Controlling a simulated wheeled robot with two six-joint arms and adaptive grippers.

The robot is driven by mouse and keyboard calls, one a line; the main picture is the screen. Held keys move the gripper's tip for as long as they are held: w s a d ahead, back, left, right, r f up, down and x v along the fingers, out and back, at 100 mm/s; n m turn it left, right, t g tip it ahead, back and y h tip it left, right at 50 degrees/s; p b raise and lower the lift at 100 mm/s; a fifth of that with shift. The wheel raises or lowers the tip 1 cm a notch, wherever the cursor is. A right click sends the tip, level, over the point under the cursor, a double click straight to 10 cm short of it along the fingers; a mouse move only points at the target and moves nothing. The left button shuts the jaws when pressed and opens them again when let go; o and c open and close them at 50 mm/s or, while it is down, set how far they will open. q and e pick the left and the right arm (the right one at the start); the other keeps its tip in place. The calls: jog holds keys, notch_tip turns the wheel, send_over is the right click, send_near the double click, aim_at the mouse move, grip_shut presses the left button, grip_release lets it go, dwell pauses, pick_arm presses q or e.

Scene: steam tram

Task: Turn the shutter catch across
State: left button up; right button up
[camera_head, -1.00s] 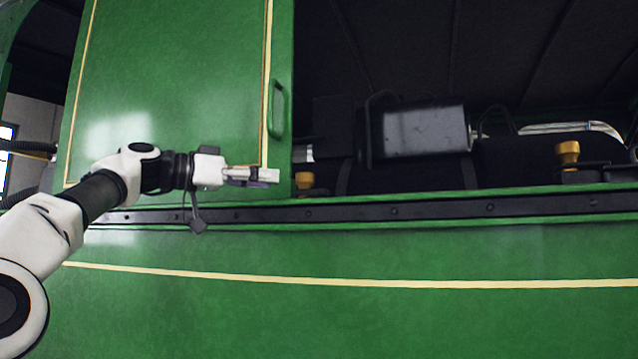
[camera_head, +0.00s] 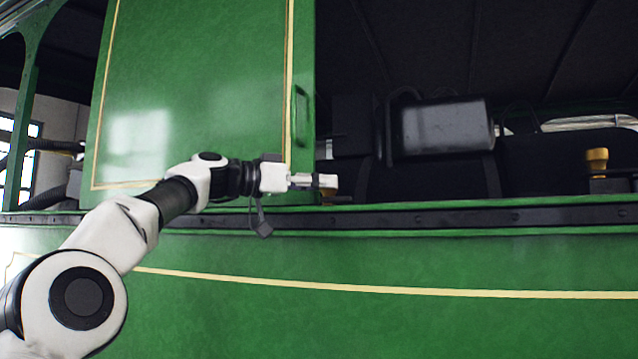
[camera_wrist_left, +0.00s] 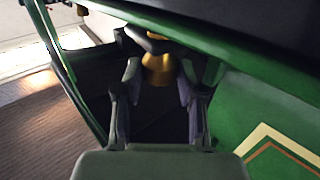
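A brass knob with a dark bar on top (camera_wrist_left: 158,69) shows between my left fingers in the left wrist view; it looks like the shutter catch, though I cannot be sure. In the head view it is mostly hidden behind my left gripper (camera_head: 325,182), at the lower right corner of the green shutter (camera_head: 205,95). The left gripper (camera_wrist_left: 158,85) is open, with a finger on either side of the knob in the picture. I cannot tell whether they touch it. My right gripper is not in view.
A green ledge with a dark riveted strip (camera_head: 420,217) runs below the opening. A vertical handle (camera_head: 301,115) is on the shutter's right edge. A dark cylinder (camera_head: 445,127) sits inside the opening. A second brass fitting (camera_head: 597,161) stands on the ledge at right.

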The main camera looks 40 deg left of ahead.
pick_arm(q)
jog(key=shift+s+d+f+n+t+y+b, duration=0.15)
jog(key=shift+n+t+y+b, duration=0.4)
jog(key=shift+y+b, duration=0.35)
jog(key=n+t+y+b, duration=0.1)
jog(key=n+y+b, duration=0.1)
jog(key=y, duration=0.1)
jog(key=shift+d, duration=0.2)
jog(key=n+g+y, duration=0.2)
jog(key=n+y, duration=0.2)
jog(key=y, duration=0.2)
jog(key=d+n+g+y, duration=0.1)
jog(key=n+g+y, duration=0.1)
jog(key=n+y, duration=0.3)
jog(key=w+d+n+g+y, duration=0.1)
jog(key=n+g+y, duration=0.1)
jog(key=n+y, duration=0.3)
jog(key=shift+r+g+y, duration=0.15)
jog(key=shift+r+y, duration=0.05)
jog(key=shift+y, duration=0.6)
jog(key=shift+r+g+y, duration=0.1)
jog(key=shift+r+y, duration=0.1)
jog(key=shift+y, duration=0.6)
jog(key=shift+f+n+g+y+p, duration=0.15)
jog(key=shift+n+g+y+p, duration=0.3)
jog(key=shift+g+p, duration=0.15)
